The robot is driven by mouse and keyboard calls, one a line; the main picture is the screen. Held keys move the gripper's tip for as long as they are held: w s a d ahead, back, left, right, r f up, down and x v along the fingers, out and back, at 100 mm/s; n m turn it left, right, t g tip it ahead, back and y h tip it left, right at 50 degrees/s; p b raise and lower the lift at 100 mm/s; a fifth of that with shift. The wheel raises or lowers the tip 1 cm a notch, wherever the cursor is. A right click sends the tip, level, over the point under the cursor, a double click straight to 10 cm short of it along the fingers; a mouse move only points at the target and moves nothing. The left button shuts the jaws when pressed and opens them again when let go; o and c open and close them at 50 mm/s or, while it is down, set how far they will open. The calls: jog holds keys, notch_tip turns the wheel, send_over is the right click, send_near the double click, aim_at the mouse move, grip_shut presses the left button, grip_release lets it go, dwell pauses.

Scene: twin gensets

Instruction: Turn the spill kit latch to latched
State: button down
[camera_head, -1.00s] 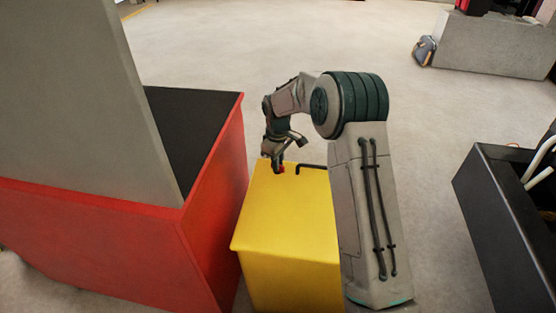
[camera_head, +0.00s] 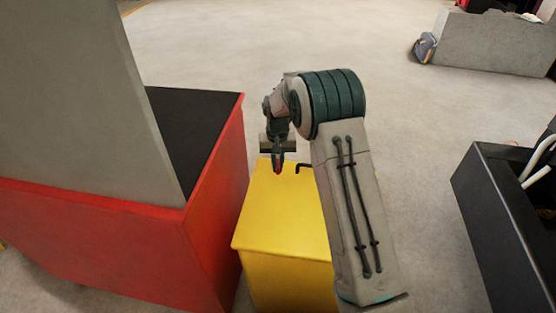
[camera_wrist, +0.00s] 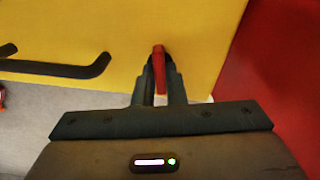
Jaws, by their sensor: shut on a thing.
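The yellow spill kit box (camera_head: 284,220) stands between the red unit and my arm. On its far top edge is a small red latch (camera_head: 277,169), mostly covered by my fingers in the head view. In the wrist view the red latch (camera_wrist: 158,68) shows as a narrow upright bar against the yellow face. My gripper (camera_wrist: 159,80) is shut on it, with one dark finger on each side; it also shows in the head view (camera_head: 277,161). The latch's pivot and any markings are hidden.
A dark bent handle (camera_head: 304,168) sits beside the latch on the box; it shows left of my fingers in the wrist view (camera_wrist: 75,70). The red unit (camera_head: 130,240) stands close at left. A black open bin (camera_head: 490,215) is at right.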

jog(key=shift+m, duration=1.2)
jog(key=c, duration=1.5)
grip_release()
jog(key=shift+r, duration=0.15)
notch_tip(320, 180, up, 14)
jog(key=shift+f+p, duration=0.2)
jog(key=shift+p, duration=0.75)
